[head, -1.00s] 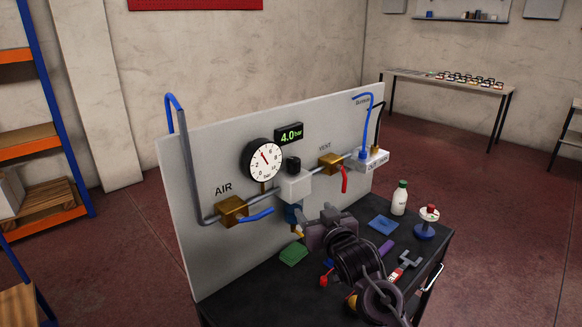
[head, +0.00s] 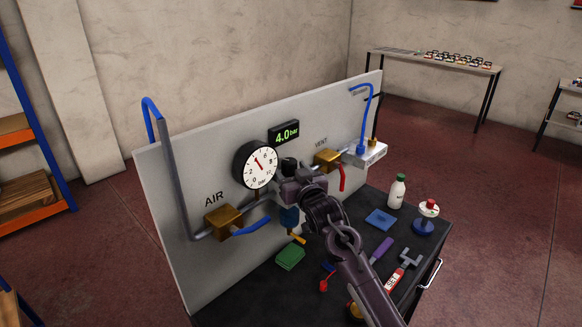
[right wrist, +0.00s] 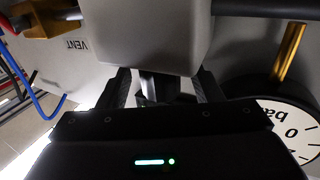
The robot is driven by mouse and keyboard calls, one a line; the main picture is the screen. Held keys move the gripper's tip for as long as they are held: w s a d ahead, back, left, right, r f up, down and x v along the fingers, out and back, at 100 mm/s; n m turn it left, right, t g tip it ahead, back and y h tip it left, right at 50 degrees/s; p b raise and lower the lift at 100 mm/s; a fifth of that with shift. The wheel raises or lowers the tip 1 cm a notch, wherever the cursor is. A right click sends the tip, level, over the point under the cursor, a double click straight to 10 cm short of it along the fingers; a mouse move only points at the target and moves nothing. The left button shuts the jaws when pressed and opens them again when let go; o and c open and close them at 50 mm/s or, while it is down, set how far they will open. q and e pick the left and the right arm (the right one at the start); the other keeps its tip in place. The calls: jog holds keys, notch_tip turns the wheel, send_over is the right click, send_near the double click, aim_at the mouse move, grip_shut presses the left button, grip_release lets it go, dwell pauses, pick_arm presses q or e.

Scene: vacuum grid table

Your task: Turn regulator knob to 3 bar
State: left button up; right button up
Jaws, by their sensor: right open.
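The black regulator knob (head: 289,164) sits on the pale regulator block (right wrist: 155,30), which is mostly hidden behind my right gripper in the head view. The digital display (head: 284,133) reads 4.0 bar, and the round gauge (head: 256,166) has its red needle near 4. My right gripper (head: 296,183) is at the regulator, just by the knob. In the right wrist view, which is upside down, its open fingers stand on either side of a dark post that looks like the knob (right wrist: 160,88); contact cannot be told. My left gripper is not in view.
The brass AIR valve (head: 222,222) with a blue lever is left of the regulator. The brass VENT valve (head: 328,160) with a red lever is close on the right.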

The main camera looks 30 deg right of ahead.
jog(key=shift+r, duration=0.1)
jog(key=shift+w, duration=0.1)
jog(key=shift+c, duration=1.1)
jog(key=c, duration=0.5)
jog(key=shift+c, duration=1.3)
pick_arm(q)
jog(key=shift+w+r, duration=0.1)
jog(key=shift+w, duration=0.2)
pick_arm(e)
jog(key=shift+n+y, duration=0.3)
jog(key=shift+y, duration=0.1)
